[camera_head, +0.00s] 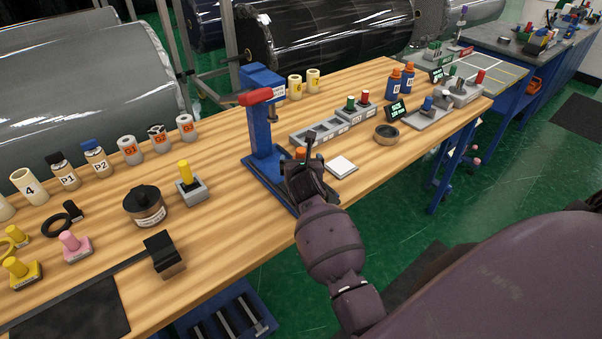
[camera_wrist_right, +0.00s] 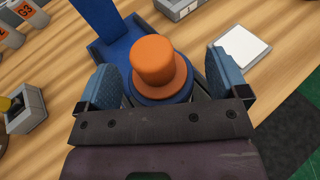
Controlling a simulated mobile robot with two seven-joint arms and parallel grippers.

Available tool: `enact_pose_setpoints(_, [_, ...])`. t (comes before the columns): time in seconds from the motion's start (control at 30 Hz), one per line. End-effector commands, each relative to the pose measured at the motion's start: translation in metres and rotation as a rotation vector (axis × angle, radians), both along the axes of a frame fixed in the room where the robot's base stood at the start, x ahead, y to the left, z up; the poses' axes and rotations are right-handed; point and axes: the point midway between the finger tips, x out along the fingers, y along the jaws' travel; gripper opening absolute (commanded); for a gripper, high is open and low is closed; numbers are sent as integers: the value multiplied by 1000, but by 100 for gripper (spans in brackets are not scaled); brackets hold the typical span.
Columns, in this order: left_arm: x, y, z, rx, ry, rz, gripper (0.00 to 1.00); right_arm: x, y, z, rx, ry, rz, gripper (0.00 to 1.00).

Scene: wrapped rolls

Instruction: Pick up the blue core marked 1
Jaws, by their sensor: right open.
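In the right wrist view, an orange stepped plug (camera_wrist_right: 158,62) sits on top of a round blue piece (camera_wrist_right: 170,100), which may be the blue core; no number mark shows on it. My right gripper (camera_wrist_right: 162,78) is open, with one blue finger pad on each side of this piece. In the head view, my right gripper (camera_head: 307,172) is low at the base of the blue press (camera_head: 264,130), and the orange top (camera_head: 300,153) shows just behind it. Two blue cylinders with orange tops (camera_head: 407,80) stand farther back; their marks are too small to read. My left gripper is not in view.
A white square pad (camera_head: 341,166) lies right of my gripper, with a grey tray (camera_head: 327,131) behind it. The press's red handle (camera_head: 256,96) stands above. A yellow-pegged block (camera_head: 190,186) and a dark round tin (camera_head: 145,206) are to the left. Bare wood lies between.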

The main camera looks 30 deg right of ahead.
Motion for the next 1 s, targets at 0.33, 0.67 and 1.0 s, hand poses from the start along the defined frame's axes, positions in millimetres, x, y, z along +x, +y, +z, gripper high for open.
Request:
enact_pose_setpoints(0.33, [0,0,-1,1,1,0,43,4,-3,-2,0,0,-1,91])
enact_pose_setpoints(0.67, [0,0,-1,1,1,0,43,4,-3,-2,0,0,-1,40])
enact_pose_setpoints(1.0, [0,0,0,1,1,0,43,4,-3,4,-1,-3,0,30])
